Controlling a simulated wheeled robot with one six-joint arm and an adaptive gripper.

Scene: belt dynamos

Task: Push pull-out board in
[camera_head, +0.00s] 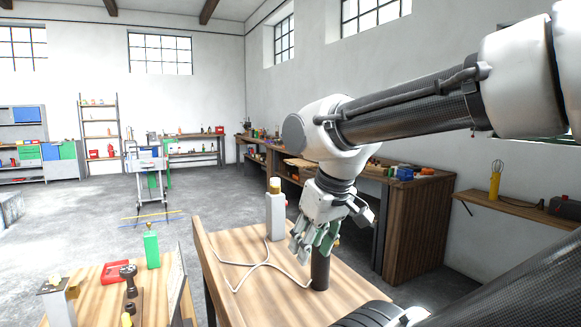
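My gripper (311,250) hangs from the arm with its fingers pointing down over the near wooden table. The fingers look apart, and I see nothing held between them. A dark upright cylinder (320,270) stands on the table just below and behind the fingers; I cannot tell whether they touch it. I cannot clearly make out a pull-out board. The near wooden tabletop (262,297) has a raised wooden edge (210,262) along its left side. A light wooden piece (299,163) shows at the far workbench, partly hidden behind my arm.
A pale box with a yellow top (275,212) stands on the near table, with a white cable (262,264) looping from it. A left table holds a green bottle-like item (152,248) and a red tray (115,272). A wooden workbench (420,225) lines the right wall. Open floor lies left.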

